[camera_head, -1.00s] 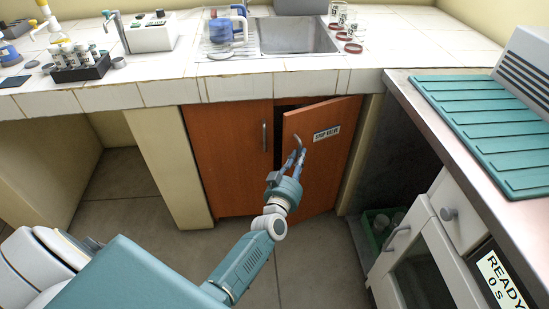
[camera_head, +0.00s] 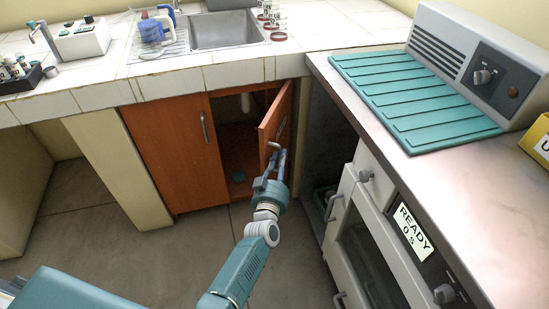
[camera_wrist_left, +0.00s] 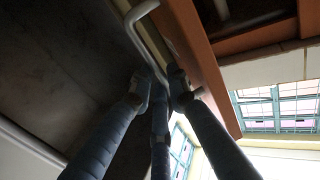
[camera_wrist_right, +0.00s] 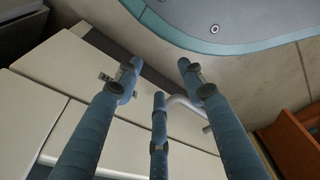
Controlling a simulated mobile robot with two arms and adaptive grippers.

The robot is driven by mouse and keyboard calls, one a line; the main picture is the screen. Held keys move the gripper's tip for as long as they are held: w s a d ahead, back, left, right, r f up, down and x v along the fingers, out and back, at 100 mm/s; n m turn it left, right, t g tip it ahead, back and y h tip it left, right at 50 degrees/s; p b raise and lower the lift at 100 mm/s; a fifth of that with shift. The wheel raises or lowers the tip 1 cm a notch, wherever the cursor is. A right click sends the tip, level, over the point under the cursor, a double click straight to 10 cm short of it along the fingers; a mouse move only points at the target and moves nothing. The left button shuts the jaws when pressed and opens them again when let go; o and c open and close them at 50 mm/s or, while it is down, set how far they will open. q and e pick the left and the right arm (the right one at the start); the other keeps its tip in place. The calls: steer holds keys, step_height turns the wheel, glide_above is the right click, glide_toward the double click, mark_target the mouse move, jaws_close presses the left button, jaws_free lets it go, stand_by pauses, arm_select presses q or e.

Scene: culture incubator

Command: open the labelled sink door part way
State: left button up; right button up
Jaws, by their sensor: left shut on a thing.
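The labelled sink door (camera_head: 274,124) is the right orange-brown door under the sink. It stands swung outward, with a dark gap into the cupboard on its left; its label (camera_head: 281,128) shows at a steep angle. My left gripper (camera_head: 277,159) is shut on the door's handle (camera_head: 273,144). In the left wrist view the grey handle (camera_wrist_left: 141,14) runs down to the closed fingers (camera_wrist_left: 162,88), beside the door's edge (camera_wrist_left: 203,60). My right gripper (camera_wrist_right: 160,78) shows only in the right wrist view, fingers spread, before white cabinet fronts; a grey bar handle (camera_wrist_right: 184,101) appears between them, contact unclear.
The left sink door (camera_head: 165,150) is closed. A white oven-like unit (camera_head: 365,215) with a READY display stands right of the sink cupboard, under a counter with a teal mat (camera_head: 415,100). Open floor (camera_head: 150,250) lies in front of the cupboard.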

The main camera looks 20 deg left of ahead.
arm_select(q)
steer(key=shift+w+r, duration=0.1)
steer(key=shift+c, duration=0.2)
steer(key=o, duration=0.8)
